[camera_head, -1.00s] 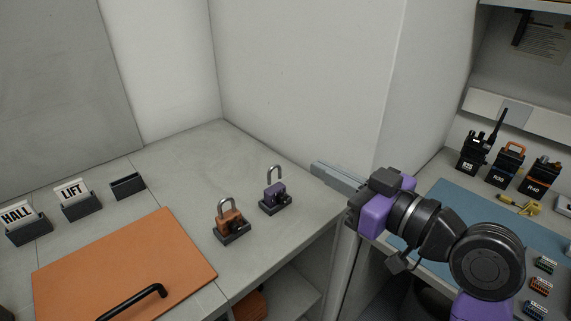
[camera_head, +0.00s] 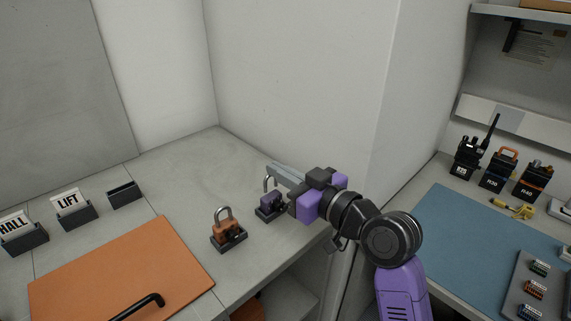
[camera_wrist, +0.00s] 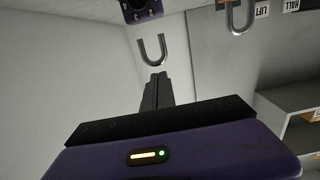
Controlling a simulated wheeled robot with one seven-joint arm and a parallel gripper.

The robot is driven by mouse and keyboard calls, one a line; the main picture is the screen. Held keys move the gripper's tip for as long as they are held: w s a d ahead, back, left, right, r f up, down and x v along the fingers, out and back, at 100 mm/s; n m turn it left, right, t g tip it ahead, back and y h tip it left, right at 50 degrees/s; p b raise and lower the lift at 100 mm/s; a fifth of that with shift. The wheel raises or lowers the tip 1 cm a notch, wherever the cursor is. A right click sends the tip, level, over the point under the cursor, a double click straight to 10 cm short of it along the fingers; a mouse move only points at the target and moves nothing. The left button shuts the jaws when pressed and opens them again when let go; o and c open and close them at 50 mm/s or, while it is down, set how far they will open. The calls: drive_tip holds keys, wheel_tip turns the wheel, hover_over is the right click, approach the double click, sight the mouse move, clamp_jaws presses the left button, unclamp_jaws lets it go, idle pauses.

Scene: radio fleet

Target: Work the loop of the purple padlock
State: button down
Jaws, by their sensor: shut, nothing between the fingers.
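The purple padlock (camera_head: 269,201) stands upright in a dark holder on the grey counter. Its metal loop (camera_head: 269,183) rises from the top; the fingers partly overlap it in the head view. In the wrist view the loop (camera_wrist: 153,50) is just beyond the fingertips, with the purple body (camera_wrist: 140,11) at the top edge. My gripper (camera_head: 272,170) is shut and empty, its fingers pointing left beside the loop. In the wrist view my gripper (camera_wrist: 156,78) appears a small gap from the loop; contact cannot be told in the head view.
An orange padlock (camera_head: 227,232) stands close by, left and nearer; its loop (camera_wrist: 238,17) shows in the wrist view. An orange board (camera_head: 120,270) with a black handle lies at left. The wall (camera_head: 290,90) is close behind. Radios (camera_head: 497,172) stand on the right bench.

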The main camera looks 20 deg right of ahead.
sight(271, 203)
drive_tip(key=shift+f, duration=0.2)
drive_tip(key=shift+f+b, duration=1.05)
drive_tip(key=shift+f, duration=0.3)
